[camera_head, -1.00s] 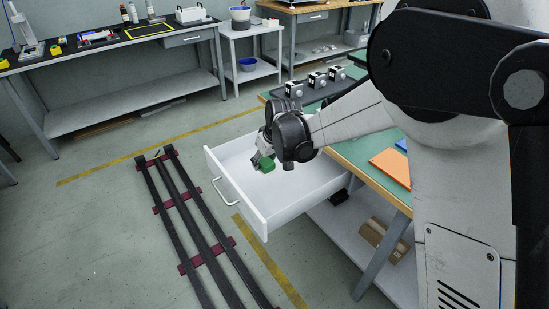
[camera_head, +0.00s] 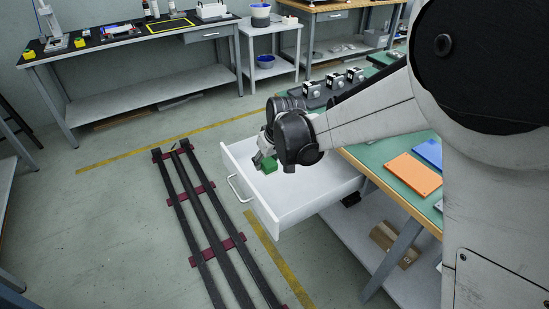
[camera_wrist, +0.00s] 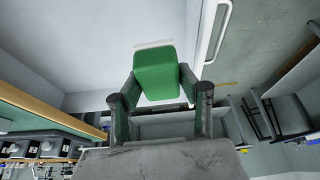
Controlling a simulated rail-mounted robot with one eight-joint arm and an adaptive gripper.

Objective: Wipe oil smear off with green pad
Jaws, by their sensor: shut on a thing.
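The green pad (camera_head: 268,166) is held between the fingers of my gripper (camera_head: 262,158), over the open white drawer (camera_head: 305,200) of the green-topped bench. In the wrist view the green pad (camera_wrist: 155,70) sits between the two fingertips of my gripper (camera_wrist: 158,88), with the pale drawer surface behind it. I cannot tell whether the pad touches the drawer. No oil smear can be made out in either view.
The drawer's handle (camera_head: 237,189) sticks out toward dark floor rails (camera_head: 207,220). An orange plate (camera_head: 412,175) and a blue plate (camera_head: 428,152) lie on the green bench top (camera_head: 375,155). A cardboard box (camera_head: 394,243) is on the shelf below. A workbench (camera_head: 135,50) stands at the back left.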

